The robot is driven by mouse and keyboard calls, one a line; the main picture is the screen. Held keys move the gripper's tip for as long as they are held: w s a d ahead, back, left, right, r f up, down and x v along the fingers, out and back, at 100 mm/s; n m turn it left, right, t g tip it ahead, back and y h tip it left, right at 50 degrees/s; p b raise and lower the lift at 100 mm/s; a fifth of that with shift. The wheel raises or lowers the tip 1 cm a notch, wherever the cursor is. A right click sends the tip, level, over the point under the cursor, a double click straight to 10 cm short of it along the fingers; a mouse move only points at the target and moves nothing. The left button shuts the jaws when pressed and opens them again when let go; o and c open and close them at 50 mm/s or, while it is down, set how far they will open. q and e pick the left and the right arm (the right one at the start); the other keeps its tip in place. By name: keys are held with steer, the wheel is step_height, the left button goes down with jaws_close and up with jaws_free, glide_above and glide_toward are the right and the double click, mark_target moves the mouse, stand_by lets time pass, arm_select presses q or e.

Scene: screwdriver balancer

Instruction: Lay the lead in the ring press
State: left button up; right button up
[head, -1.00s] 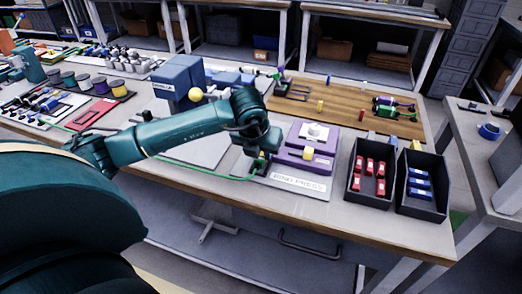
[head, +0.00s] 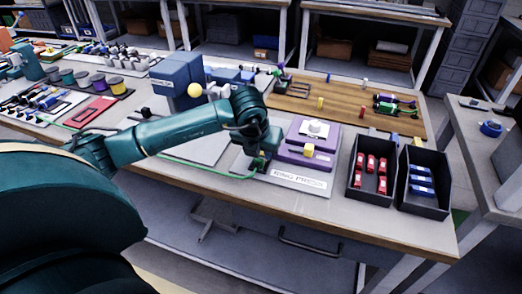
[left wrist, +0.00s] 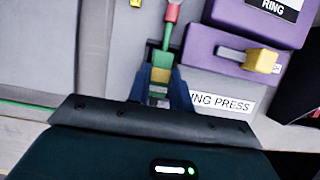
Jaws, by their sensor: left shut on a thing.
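The purple ring press (head: 306,151) stands on a grey base plate labelled RING PRESS, with a yellow block at its front. It also shows in the left wrist view (left wrist: 228,48). My left gripper (head: 258,165) is low over the plate, just left of the press. In the left wrist view my left gripper (left wrist: 160,88) is shut on the green lead (left wrist: 158,76). The lead's red end (left wrist: 173,12) points away beyond the fingertips, beside the press. Its green wire (head: 205,173) trails left along the bench. Contact between lead and plate is unclear. My right gripper is out of view.
Two dark bins stand right of the press, one with red parts (head: 370,168), one with blue parts (head: 421,182). A wooden board (head: 340,100) with tools lies behind. A blue box (head: 176,85) stands back left. A grey panel (head: 198,146) lies left of the press.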

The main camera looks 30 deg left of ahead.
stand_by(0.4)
arm_select(q)
steer(key=o, duration=1)
steer(key=v, duration=1.3)
